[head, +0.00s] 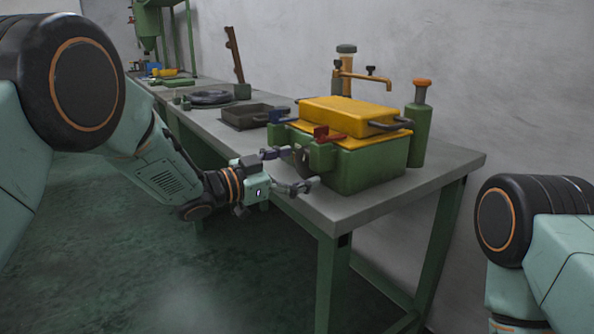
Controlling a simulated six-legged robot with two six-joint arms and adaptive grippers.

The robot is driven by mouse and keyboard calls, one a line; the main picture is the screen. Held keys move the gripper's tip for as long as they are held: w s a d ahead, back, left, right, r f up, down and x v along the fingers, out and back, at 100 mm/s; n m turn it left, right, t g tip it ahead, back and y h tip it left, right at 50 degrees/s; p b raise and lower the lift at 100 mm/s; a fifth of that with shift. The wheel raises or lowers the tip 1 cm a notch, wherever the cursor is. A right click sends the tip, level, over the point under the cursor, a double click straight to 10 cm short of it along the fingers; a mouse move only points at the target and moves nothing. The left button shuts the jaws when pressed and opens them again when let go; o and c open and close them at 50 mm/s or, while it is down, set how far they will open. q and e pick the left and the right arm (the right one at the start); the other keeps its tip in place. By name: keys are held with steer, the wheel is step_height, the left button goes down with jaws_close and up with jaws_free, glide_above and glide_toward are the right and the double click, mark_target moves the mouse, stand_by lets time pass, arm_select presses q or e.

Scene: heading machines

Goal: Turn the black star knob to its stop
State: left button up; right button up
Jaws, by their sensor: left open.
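A dark round part, which looks like the black star knob (299,157), sits on the left end of the green machine box (370,165) on the table. My left gripper (289,170) reaches in from the left at the table's front edge. Its fingers are open, one above and one below the knob, and point toward it. I cannot tell whether they touch it. The knob's lobes are too small and dark to make out. My right gripper is out of view; only part of my right arm shows at the right edge.
A green bottle (419,133), a brass tap (348,75) and a dark tray (250,116) stand close by on the grey table (375,208). The floor in front is clear.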

arm_select(q)
steer(key=shift+c, duration=0.2)
steer(key=c, duration=1.1)
steer(key=m, duration=0.3)
steer(key=shift+m, duration=1.8)
steer(key=o, duration=1.1)
